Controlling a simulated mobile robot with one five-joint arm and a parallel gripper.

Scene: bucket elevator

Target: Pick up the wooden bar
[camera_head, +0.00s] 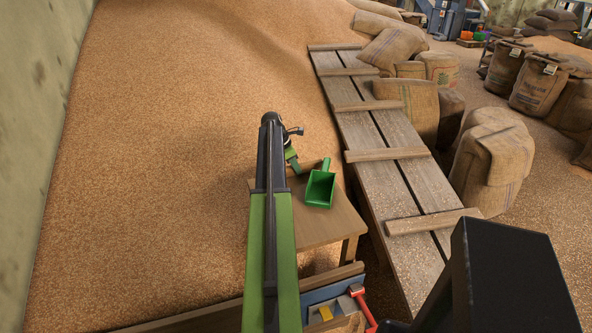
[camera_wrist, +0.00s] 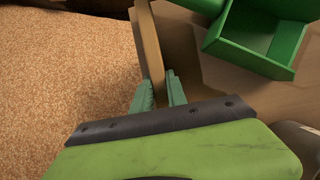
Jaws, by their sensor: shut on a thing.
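The wooden bar (camera_wrist: 151,45) is a narrow brown strip in the wrist view, running from the top edge down between my fingers. My gripper (camera_wrist: 161,92) has its two green fingers shut on the bar's near end. In the head view my gripper (camera_head: 293,160) is over the far left part of the small wooden table, just left of the green scoop. My arm hides much of that spot, and I cannot make out the bar there. I cannot tell whether the bar touches the table.
The green scoop (camera_head: 320,188) sits on the wooden table (camera_head: 325,226), close to the right of my gripper; it also shows in the wrist view (camera_wrist: 262,38). A grain heap (camera_head: 190,130) lies left. A plank ramp (camera_head: 385,160) and sacks (camera_head: 492,160) stand right.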

